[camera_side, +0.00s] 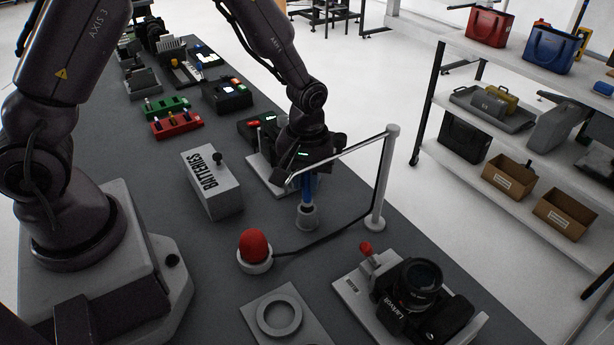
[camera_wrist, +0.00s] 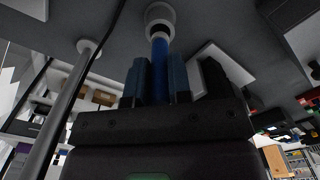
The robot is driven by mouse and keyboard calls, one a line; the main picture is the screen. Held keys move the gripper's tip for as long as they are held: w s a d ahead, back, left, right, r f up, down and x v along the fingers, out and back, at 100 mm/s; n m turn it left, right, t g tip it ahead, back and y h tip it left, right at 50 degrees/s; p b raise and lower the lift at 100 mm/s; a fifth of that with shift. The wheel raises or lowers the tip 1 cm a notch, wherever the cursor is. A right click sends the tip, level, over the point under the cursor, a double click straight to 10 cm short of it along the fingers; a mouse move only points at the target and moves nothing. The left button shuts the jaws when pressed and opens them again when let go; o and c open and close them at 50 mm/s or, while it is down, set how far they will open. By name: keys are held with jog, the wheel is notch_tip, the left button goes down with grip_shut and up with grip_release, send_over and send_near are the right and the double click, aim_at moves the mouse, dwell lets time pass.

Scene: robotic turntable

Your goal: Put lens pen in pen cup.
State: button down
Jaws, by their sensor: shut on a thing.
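The lens pen (camera_side: 307,191) is blue and roughly upright, held below my gripper (camera_side: 307,176). In the wrist view the pen (camera_wrist: 160,72) stands between the two blue fingers of my gripper (camera_wrist: 158,66), which are shut on it. The pen cup (camera_side: 307,217) is a small grey cup on the dark table, directly under the pen. In the wrist view the cup (camera_wrist: 159,12) shows its dark mouth at the pen's far end. The pen's lower end is at the cup's mouth; I cannot tell how far inside it is.
A grey post (camera_side: 380,180) with a horizontal bar stands close right of my gripper. A red-domed button (camera_side: 254,243) is front left of the cup, a batteries box (camera_side: 212,187) left. A camera (camera_side: 416,292) on a stand and a ringed plate (camera_side: 279,314) are in front.

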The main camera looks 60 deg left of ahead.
aim_at(307, 201)
jog(key=shift+f, duration=2.6)
jog(key=c, duration=1)
grip_release()
jog(key=shift+o, duration=0.2)
notch_tip(307, 201, up, 13)
